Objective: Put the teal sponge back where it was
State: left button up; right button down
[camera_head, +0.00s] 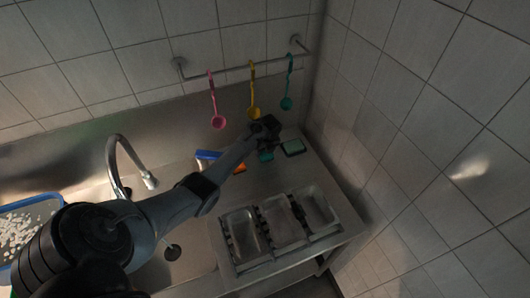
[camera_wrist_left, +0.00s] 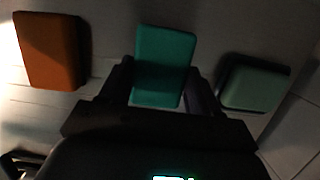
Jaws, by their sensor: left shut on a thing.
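The teal sponge (camera_wrist_left: 163,66) is a flat rectangular block between the fingers of my left gripper (camera_wrist_left: 160,85) in the left wrist view. The gripper is shut on it. In the head view, my left gripper (camera_head: 267,136) is over the back right of the steel counter, and the teal sponge (camera_head: 265,156) shows just below it, partly hidden. Whether the sponge touches the counter I cannot tell. An orange sponge (camera_wrist_left: 52,50) lies to its left and a pale green sponge (camera_wrist_left: 256,83) to its right in the left wrist view. My right gripper is not in view.
The orange sponge (camera_head: 240,168) and pale green sponge (camera_head: 293,147) flank my gripper closely. A blue item (camera_head: 208,154) lies further left. Pink, yellow and teal ladles (camera_head: 218,121) hang from a wall rail. Metal bins (camera_head: 283,236) stand in front; a faucet (camera_head: 121,160) is left.

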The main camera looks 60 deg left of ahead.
pick_arm(q)
jog(key=shift+f, duration=0.45)
jog(key=shift+f, duration=0.15)
jog(key=o, duration=1)
jog(key=shift+d+r, duration=0.15)
jog(key=shift+r, duration=0.5)
jog(key=shift+d+p+v, duration=0.2)
jog(key=shift+p+v, duration=0.3)
jog(key=shift+v, duration=0.65)
jog(key=d, duration=0.3)
jog(key=s+d, duration=0.1)
jog(key=d, duration=0.6)
jog(key=shift+s+d+f+p, duration=0.1)
jog(key=shift+s+f+p, duration=0.1)
jog(key=shift+s+p, duration=0.15)
jog(key=shift+s+d, duration=0.15)
jog(key=shift+d, duration=0.45)
